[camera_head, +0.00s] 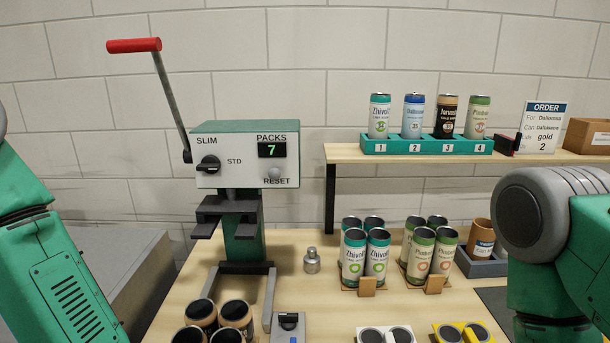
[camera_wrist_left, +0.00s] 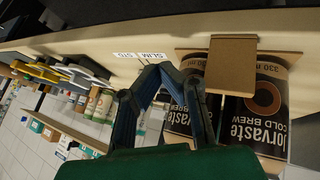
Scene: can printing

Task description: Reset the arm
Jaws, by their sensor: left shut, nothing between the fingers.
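My left arm (camera_head: 60,260) stands at the left edge of the head view; its gripper is outside that view. In the left wrist view my left gripper (camera_wrist_left: 158,72) has its fingertips together, with nothing between them. It is next to black Jorvaste cans (camera_wrist_left: 262,110) in a brown cardboard holder (camera_wrist_left: 231,65); I cannot tell whether it touches them. My right arm (camera_head: 570,250) is at the right edge of the head view, and its gripper is not visible.
A press machine (camera_head: 242,155) with a red-handled lever stands centre left, its display reading 7. Dark cans (camera_head: 236,314) are at the front. A shelf (camera_head: 350,153) holds four-slot display cans behind.

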